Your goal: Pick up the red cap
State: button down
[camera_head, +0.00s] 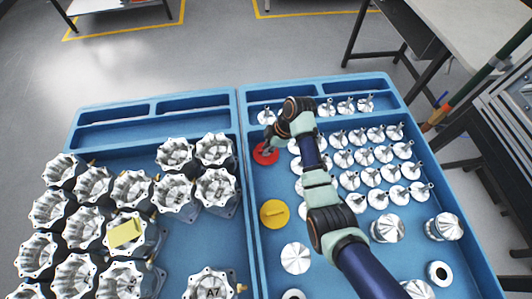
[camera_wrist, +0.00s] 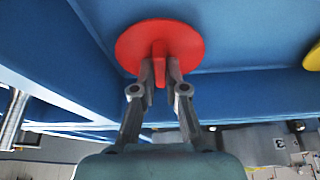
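The red cap (camera_head: 266,153) is a round disc at the left side of the right blue tray in the head view, partly covered by my gripper (camera_head: 268,147). In the wrist view the red cap (camera_wrist: 182,38) faces me with its narrow grip tab upright in the middle. My gripper (camera_wrist: 161,66) has its two grey fingers closed on either side of that tab. I cannot tell whether the cap rests on the tray floor or is slightly above it.
A yellow cap (camera_head: 274,213) lies just in front of the red cap. Several silver valve-like parts (camera_head: 362,157) stand in rows to the right. The left tray holds several machined housings (camera_head: 131,188). The divider (camera_head: 243,140) between the trays is close on the left.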

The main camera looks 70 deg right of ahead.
jog(key=shift+r, duration=0.1)
notch_tip(320, 180, up, 20)
jog(key=p, duration=1)
